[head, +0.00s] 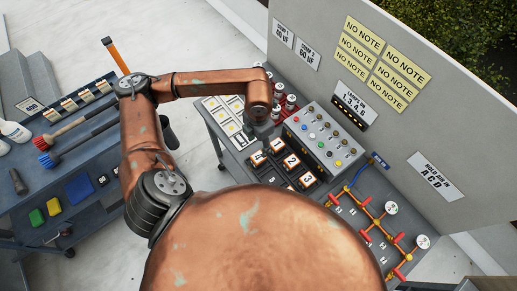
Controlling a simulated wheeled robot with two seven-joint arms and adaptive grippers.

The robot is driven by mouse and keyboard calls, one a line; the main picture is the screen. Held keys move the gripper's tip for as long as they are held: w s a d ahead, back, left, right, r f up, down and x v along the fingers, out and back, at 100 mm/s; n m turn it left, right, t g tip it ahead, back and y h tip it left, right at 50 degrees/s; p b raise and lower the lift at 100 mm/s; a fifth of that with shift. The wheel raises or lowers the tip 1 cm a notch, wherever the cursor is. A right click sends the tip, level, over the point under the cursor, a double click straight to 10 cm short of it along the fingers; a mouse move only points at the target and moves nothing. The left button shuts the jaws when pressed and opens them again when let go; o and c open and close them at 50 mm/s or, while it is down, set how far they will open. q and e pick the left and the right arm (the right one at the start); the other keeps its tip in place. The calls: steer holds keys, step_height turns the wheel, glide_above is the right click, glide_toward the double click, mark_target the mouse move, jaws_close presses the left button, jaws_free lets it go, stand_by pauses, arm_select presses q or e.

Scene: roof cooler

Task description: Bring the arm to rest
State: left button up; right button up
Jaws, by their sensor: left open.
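My left arm reaches in from the left and bends over to the workbench. My left gripper (262,137) points down at the bench, just above or beside the numbered black-and-orange blocks (291,161); whether it touches one I cannot tell. It is open and nothing shows between its fingers, which are small and partly hidden by the wrist. My right gripper is out of view.
A grey box with coloured buttons (322,138) stands right of the gripper, red-and-white cans (290,102) behind it. Orange piping with gauges (379,220) lies at right. A sign-covered panel (440,130) rises behind. A blue cart (75,205) with brushes and sponges stands left.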

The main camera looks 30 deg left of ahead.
arm_select(q)
steer(key=shift+r, duration=0.35)
stand_by(0.3)
